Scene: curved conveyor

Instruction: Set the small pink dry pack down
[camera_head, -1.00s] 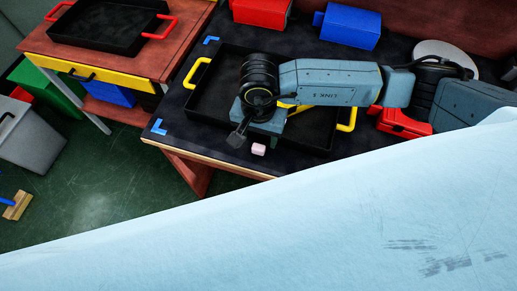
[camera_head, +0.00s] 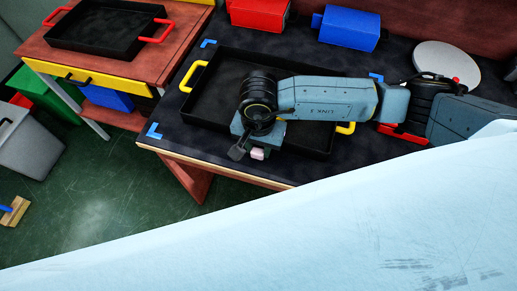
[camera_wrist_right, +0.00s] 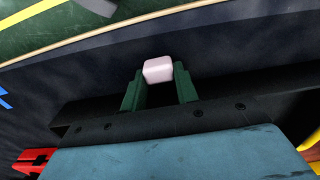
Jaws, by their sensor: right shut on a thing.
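The small pink pack (camera_head: 257,154) is a pale pink block with rounded edges. My right gripper (camera_head: 250,149) is shut on it, just in front of the near wall of a black tray with yellow handles (camera_head: 195,77). In the right wrist view the pack (camera_wrist_right: 158,70) sits at the tips of the two green fingers (camera_wrist_right: 159,88), one on each side. I cannot tell whether the pack touches the dark table top (camera_head: 180,140). My left gripper is not in view.
A red bin (camera_head: 259,12) and a blue bin (camera_head: 349,25) stand at the back of the table. A round grey disc (camera_head: 447,62) lies at the right. Another black tray (camera_head: 105,28) stands on the left table. The table's front edge is close below the pack.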

